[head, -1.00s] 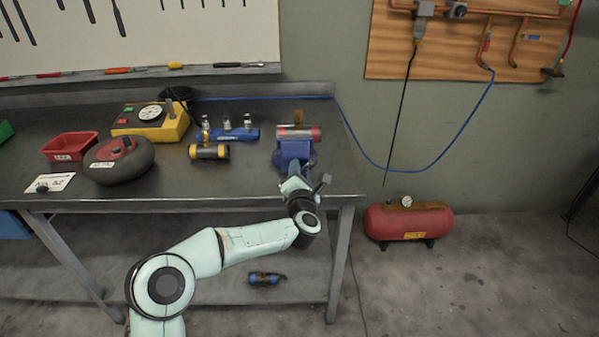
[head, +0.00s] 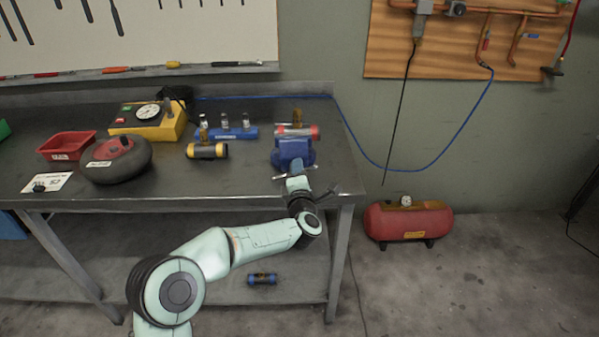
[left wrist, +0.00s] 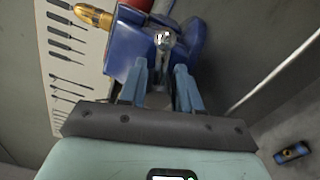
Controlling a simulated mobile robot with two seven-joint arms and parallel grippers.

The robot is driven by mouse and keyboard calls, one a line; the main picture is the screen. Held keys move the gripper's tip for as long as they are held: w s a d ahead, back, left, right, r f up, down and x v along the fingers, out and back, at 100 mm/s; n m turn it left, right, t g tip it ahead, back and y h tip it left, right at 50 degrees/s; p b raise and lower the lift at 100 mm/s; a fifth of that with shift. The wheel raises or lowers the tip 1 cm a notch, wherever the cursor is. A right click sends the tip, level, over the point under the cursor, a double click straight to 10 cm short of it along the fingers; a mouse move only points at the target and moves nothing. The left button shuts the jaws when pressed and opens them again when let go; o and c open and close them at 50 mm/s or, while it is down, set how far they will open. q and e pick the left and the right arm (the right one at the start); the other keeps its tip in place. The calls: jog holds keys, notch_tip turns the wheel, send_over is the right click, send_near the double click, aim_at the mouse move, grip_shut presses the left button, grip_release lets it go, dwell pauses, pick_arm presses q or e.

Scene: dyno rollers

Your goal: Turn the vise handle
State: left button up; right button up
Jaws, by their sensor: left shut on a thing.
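The blue vise (head: 292,152) is mounted at the front right of the workbench, with a red-and-grey cylinder (head: 297,131) at its jaws. My left gripper (head: 296,172) is in front of the vise at the bench edge, shut on the vise handle. A thin metal bar of the handle (head: 310,167) sticks out beside the fingers. In the left wrist view, the blue vise body (left wrist: 130,38) fills the space ahead of the fingers (left wrist: 161,85), and the metal screw end (left wrist: 162,42) lies between them. The grasped part is mostly hidden. My right gripper is not in view.
Left of the vise are a yellow-and-black cylinder (head: 207,151), a blue holder (head: 228,133), a yellow gauge box (head: 150,121), a dark round roller (head: 117,160) and a red bin (head: 67,146). A red compressor (head: 408,222) stands on the floor right of the bench.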

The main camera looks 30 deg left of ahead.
pick_arm(q)
jog(key=shift+a+f+m, duration=0.15)
jog(key=shift+f+m, duration=0.05)
jog(key=shift+m, duration=0.3)
jog(key=o, duration=1)
jog(key=shift+r, duration=0.1)
jog(key=shift+s+d, duration=0.25)
jog(key=v, duration=1.3)
jog(key=shift+a+b, duration=0.2)
jog(key=shift+b, duration=0.15)
